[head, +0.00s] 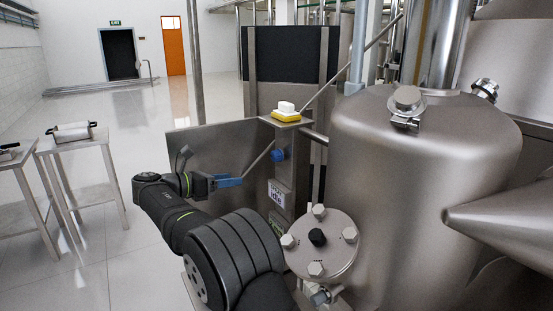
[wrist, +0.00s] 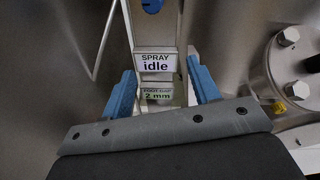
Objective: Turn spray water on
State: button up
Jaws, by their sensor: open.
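A blue knob (head: 277,155) sits on the upright metal post in the head view. In the wrist view only its lower part (wrist: 152,5) shows at the top edge. Below it on the post is a sign (wrist: 155,63) reading "SPRAY idle", and under that a smaller sign (wrist: 157,96) that seems to read "FOOT GAP 2 mm". My gripper (head: 230,181) has blue fingers and is left of the post, lower than the knob. In the wrist view my gripper (wrist: 160,70) is open and empty, its fingers framing the signs, with the knob above them.
A large steel vessel (head: 420,180) stands right of the post. A bolted round flange (head: 320,245) is low beside it. A yellow and white block (head: 286,113) rests on the plate above the knob. A steel panel (head: 215,145) is behind my gripper. Small tables (head: 75,145) stand at left.

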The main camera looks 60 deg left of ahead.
aim_at(273, 158)
jog(key=w, duration=0.5)
jog(key=w+a+r+t, duration=0.1)
jog(key=w, duration=0.5)
jog(key=w+a+r+m+t, duration=0.1)
jog(key=w, duration=0.5)
jog(key=shift+r+h, duration=0.1)
jog(key=shift+h, duration=0.3)
jog(key=shift+s, duration=0.1)
jog(key=shift+c, duration=0.3)
jog(key=c, duration=0.9)
